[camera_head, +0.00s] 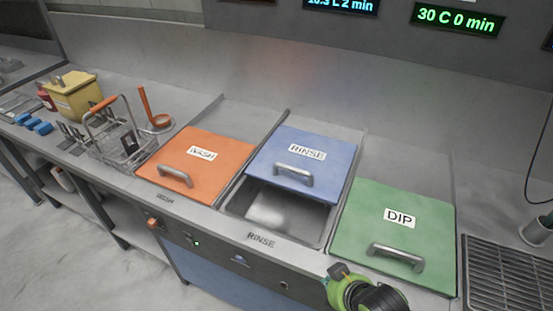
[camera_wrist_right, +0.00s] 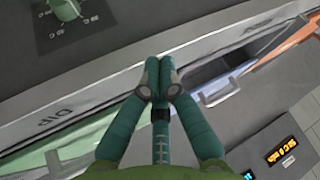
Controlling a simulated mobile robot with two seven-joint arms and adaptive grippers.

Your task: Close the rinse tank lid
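The blue rinse lid (camera_head: 312,155), marked RINSE, lies over the back part of the rinse tank (camera_head: 275,212). The front of the tank is uncovered, with its grey inside showing. The lid's metal handle (camera_head: 293,172) is near its front edge. In the right wrist view, the tank opening (camera_wrist_right: 212,66) is a dark gap right of my fingers. My right gripper (camera_wrist_right: 160,72) has its two teal fingers together, with nothing seen between them. In the head view, my right arm's green and black end is at the bottom, in front of the dip lid. My left gripper is not in view.
The orange wash lid (camera_head: 205,158) and the green dip lid (camera_head: 395,222) lie flat on either side. A wire basket (camera_head: 118,135), a ladle (camera_head: 152,112) and a yellow box (camera_head: 75,97) stand at left. A slatted rack (camera_head: 510,275) is at right.

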